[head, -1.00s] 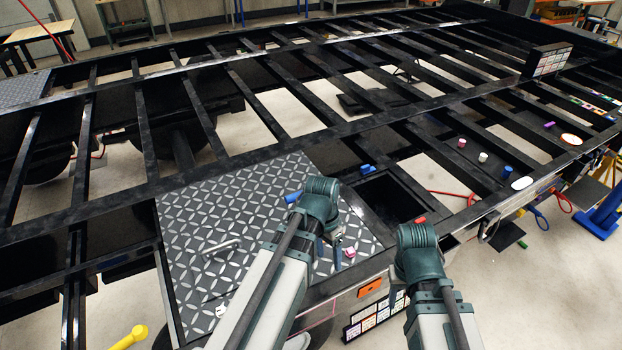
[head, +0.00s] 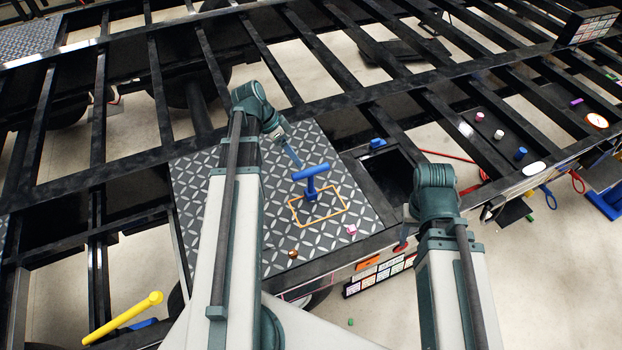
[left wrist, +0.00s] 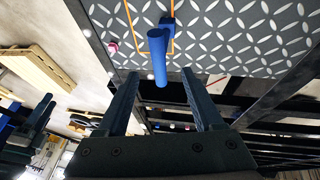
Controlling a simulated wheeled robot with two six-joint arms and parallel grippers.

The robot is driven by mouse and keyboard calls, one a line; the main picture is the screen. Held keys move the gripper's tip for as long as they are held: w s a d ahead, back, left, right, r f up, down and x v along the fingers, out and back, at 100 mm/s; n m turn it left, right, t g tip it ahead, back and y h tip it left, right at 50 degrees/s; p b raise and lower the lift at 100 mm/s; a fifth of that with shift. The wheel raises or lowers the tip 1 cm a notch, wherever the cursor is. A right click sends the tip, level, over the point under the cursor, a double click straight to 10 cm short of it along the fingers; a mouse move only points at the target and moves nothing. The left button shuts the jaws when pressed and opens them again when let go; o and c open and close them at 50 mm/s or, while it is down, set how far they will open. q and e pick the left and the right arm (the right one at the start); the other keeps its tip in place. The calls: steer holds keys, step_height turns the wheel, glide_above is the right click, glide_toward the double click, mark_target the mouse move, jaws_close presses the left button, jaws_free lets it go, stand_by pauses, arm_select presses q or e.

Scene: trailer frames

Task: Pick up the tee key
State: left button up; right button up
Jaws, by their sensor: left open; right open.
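The blue tee key (head: 310,178) stands upright on the diamond-pattern plate (head: 205,170), inside an orange outlined rectangle (head: 346,205). Its crossbar is on top. My left gripper (head: 294,158) is open, just left of and behind the crossbar in the head view. In the left wrist view the tee key (left wrist: 158,65) shows between the open fingertips of my left gripper (left wrist: 158,75), with one end of its bar towards the camera. I cannot tell whether they touch. My right gripper (head: 405,230) is open near the plate's right front, partly hidden by its own wrist.
A pink block (head: 351,230) and a small brown knob (head: 293,253) lie on the plate. A blue piece (head: 377,143) sits by the dark opening beyond it. A yellow bar (head: 122,318) is at lower left. Black trailer beams surround the plate.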

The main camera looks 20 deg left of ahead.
mark_target(311, 172)
arm_select(q)
steer(key=b+x, duration=0.6)
steer(key=x, duration=0.1)
steer(key=shift+d+f, duration=0.1)
steer(key=shift+f, duration=0.25)
steer(key=b+x, duration=0.4)
steer(key=x, duration=0.1)
steer(key=shift+w+d+b, duration=0.4)
steer(key=shift+w+d, duration=0.05)
steer(key=shift+d, duration=0.05)
steer(key=shift+r, duration=0.15)
jaws_close()
